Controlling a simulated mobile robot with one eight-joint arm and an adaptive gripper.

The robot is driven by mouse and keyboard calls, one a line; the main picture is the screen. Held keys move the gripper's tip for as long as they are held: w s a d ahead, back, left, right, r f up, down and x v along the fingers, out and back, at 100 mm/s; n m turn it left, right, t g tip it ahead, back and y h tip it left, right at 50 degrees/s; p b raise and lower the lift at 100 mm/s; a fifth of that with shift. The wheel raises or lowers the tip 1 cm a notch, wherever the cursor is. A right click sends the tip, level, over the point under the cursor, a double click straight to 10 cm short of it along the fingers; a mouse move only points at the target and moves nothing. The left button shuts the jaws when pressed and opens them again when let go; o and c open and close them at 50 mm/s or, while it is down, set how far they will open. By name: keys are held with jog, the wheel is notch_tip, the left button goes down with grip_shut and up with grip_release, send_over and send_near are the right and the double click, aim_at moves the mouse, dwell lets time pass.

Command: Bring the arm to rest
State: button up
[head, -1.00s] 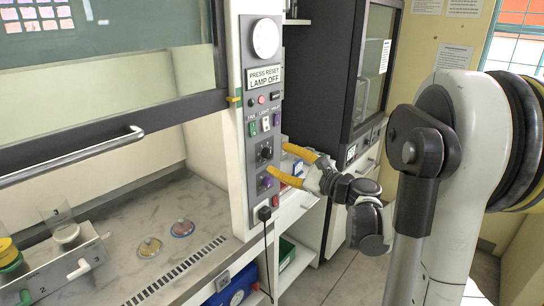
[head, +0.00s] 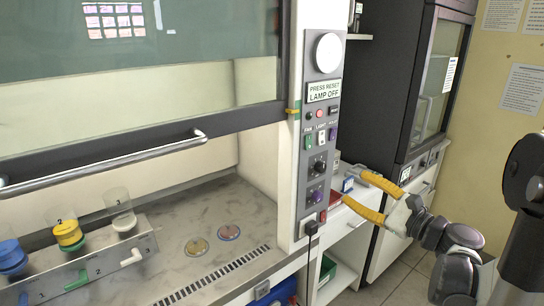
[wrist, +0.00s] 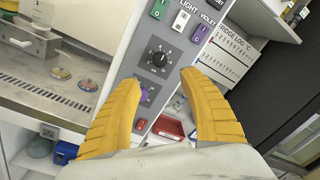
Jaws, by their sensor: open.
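My gripper (head: 362,195) has yellow fingers and stands in front of the white bench, just right of the fume hood's control panel (head: 317,150). The fingers are spread apart with nothing between them. In the wrist view my gripper (wrist: 158,95) is also open, its fingers pointing toward the black dial (wrist: 157,58) and the lower part of the panel. My arm comes in from the right edge of the head view, and most of it is out of the picture.
The fume hood (head: 150,125) has its sash partly raised, with a bar handle. A dark cabinet (head: 390,95) stands behind my gripper. Free floor (head: 400,285) shows at lower right.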

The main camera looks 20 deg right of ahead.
jog(key=s+a+f+n+g, duration=0.1)
jog(key=a+f+n+g, duration=0.25)
jog(key=a, duration=0.45)
jog(key=s+a+f+n+g, duration=0.1)
jog(key=a+f+n+g, duration=0.15)
jog(key=a+n, duration=0.4)
jog(key=s+a+f+n+g+h, duration=0.1)
jog(key=s+a+n+g+h, duration=0.1)
jog(key=s+n, duration=0.5)
jog(key=s+a+f+n+g+h, duration=0.2)
jog(key=s+a+n+h, duration=0.1)
jog(key=s+a+n, duration=0.2)
jog(key=s+n, duration=0.1)
jog(key=n, duration=0.1)
jog(key=shift+s+f+n, duration=0.3)
jog(key=shift+s, duration=0.05)
jog(key=shift+a, duration=0.1)
dwell(3.5)
